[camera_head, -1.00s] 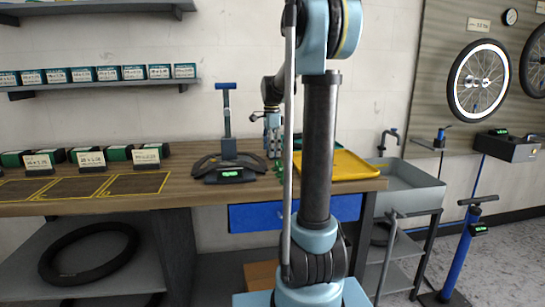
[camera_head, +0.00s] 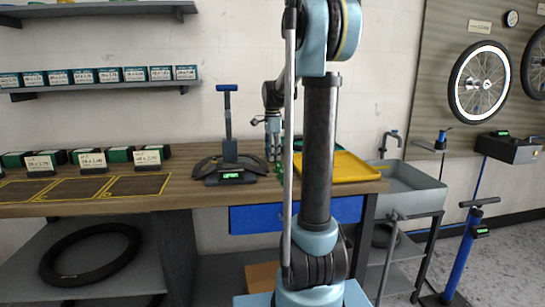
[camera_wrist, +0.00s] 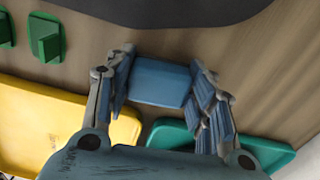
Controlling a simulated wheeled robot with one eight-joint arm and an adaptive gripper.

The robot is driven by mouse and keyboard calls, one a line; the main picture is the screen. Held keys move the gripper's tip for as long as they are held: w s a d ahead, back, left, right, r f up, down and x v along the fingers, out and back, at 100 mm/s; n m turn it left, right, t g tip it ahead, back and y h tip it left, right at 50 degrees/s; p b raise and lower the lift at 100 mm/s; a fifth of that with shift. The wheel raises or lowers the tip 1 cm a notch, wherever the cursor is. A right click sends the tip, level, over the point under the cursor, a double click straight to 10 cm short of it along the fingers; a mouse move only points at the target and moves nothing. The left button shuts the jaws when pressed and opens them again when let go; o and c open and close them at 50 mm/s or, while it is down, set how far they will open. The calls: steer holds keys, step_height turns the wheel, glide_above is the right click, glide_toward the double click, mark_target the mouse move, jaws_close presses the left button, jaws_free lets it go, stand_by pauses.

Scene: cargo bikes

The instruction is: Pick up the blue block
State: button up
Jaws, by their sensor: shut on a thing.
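The blue block (camera_wrist: 160,83) sits between the two fingers of my gripper (camera_wrist: 160,72) in the wrist view, with a finger along each of its sides. The gripper is shut on it. Wood tabletop shows around the block; I cannot tell whether it touches the table. In the head view my gripper (camera_head: 272,145) is at the workbench, just right of the black stand with the blue handle. The block cannot be made out there.
A yellow tray (camera_head: 340,167) lies right of the gripper, and it also shows in the wrist view (camera_wrist: 50,125). A teal tray (camera_wrist: 262,148) lies beside it. Green pieces (camera_wrist: 45,40) are at the upper left. The black stand (camera_head: 229,160) is close on the left.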

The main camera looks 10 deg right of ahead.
step_height(320, 180, up, 10)
steer(key=shift+f, duration=0.1)
stand_by(0.4)
steer(key=o, duration=0.4)
steer(key=shift+c, duration=1.4)
steer(key=shift+d, duration=0.1)
